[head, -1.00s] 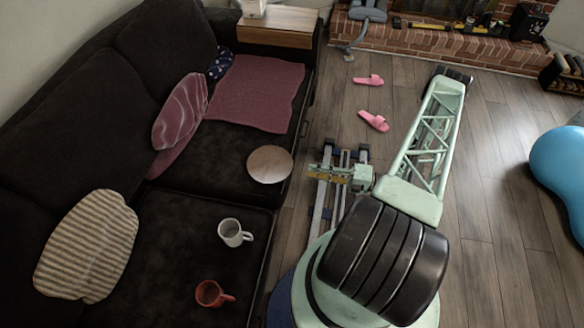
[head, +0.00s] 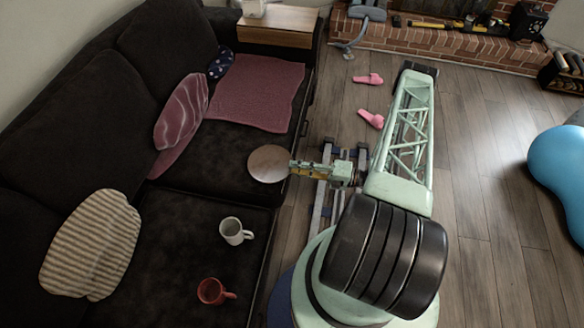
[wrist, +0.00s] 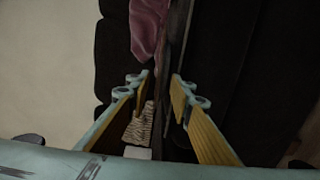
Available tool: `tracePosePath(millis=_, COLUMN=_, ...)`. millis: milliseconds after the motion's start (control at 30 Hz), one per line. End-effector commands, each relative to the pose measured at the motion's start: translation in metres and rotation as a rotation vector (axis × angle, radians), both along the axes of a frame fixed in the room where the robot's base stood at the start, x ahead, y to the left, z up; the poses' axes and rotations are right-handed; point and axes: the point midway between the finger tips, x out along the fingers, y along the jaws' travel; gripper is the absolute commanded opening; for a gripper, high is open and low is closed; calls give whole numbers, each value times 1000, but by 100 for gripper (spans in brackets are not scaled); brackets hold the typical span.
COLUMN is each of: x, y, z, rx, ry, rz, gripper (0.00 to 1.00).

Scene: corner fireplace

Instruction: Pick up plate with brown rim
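The plate with brown rim (head: 264,163) is a round tan-brown disc on the dark sofa seat, near its front edge, in the head view. My gripper (head: 292,168) reaches in from the right, with its fingertips at the plate's right edge. In the wrist view, the two yellow-padded fingers of my gripper (wrist: 161,77) are apart. A thin, dark brownish strip runs up between them and looks like the plate (wrist: 181,36) seen nearly edge-on. I cannot tell whether either finger touches it.
A white mug (head: 232,231) and a red mug (head: 211,291) stand on the nearer seat. A striped pillow (head: 90,246), a pink pillow (head: 181,112) and a reddish blanket (head: 258,92) lie on the sofa. Pink slippers (head: 371,119) lie on the floor beyond my arm.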

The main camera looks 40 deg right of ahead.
Motion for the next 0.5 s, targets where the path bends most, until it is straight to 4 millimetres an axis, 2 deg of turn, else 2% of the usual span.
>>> tracePosePath(millis=500, x=4, y=3, z=0, rx=1, ry=1, rz=-1, gripper=20)
